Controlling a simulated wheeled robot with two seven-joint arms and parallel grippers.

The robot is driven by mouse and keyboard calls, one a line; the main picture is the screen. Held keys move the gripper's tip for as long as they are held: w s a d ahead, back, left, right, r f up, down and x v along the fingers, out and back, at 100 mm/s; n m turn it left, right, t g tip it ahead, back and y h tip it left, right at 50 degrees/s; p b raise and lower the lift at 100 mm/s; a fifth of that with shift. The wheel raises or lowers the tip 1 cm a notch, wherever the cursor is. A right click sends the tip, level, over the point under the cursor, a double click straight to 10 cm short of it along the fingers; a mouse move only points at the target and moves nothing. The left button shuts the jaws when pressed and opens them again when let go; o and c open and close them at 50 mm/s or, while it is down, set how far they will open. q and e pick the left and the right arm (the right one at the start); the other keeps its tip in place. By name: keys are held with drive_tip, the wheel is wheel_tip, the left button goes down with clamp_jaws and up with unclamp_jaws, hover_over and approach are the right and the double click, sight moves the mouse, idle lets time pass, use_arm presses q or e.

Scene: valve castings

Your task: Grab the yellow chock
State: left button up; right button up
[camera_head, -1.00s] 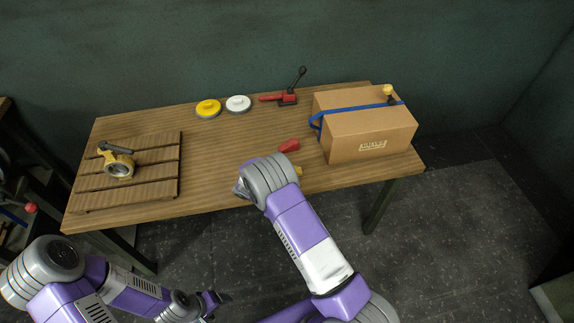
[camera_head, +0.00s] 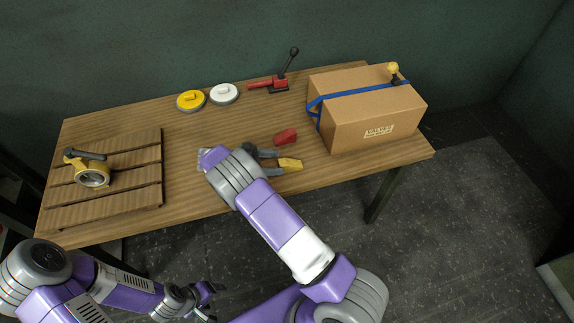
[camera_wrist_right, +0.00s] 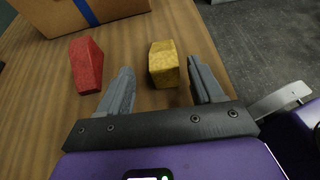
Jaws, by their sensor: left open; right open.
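The yellow chock (camera_head: 290,164) lies on the wooden table near its front edge, left of the cardboard box. In the right wrist view the yellow chock (camera_wrist_right: 163,63) sits between and just ahead of the open fingers, nearer the right finger. My right gripper (camera_head: 272,161) is open, low over the table, its fingers pointing at the chock; it also shows in the right wrist view (camera_wrist_right: 160,84). I cannot tell if a finger touches the chock. My left gripper (camera_head: 207,297) is open and empty, below the table's front edge.
A red chock (camera_head: 285,136) lies just behind the yellow one, also in the wrist view (camera_wrist_right: 87,65). The cardboard box (camera_head: 368,118) with a blue strap stands right. A red clamp (camera_head: 270,84), yellow disc (camera_head: 190,100), white disc (camera_head: 224,93) and slatted board with a valve (camera_head: 92,175) lie further off.

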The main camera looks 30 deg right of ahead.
sight(302, 165)
drive_tip(key=b+x, duration=0.1)
drive_tip(key=x, duration=0.4)
drive_tip(key=shift+s+d+b, duration=0.2)
drive_tip(key=shift+s+b, duration=0.1)
drive_tip(key=shift+b, duration=0.05)
drive_tip(key=c, duration=1.1)
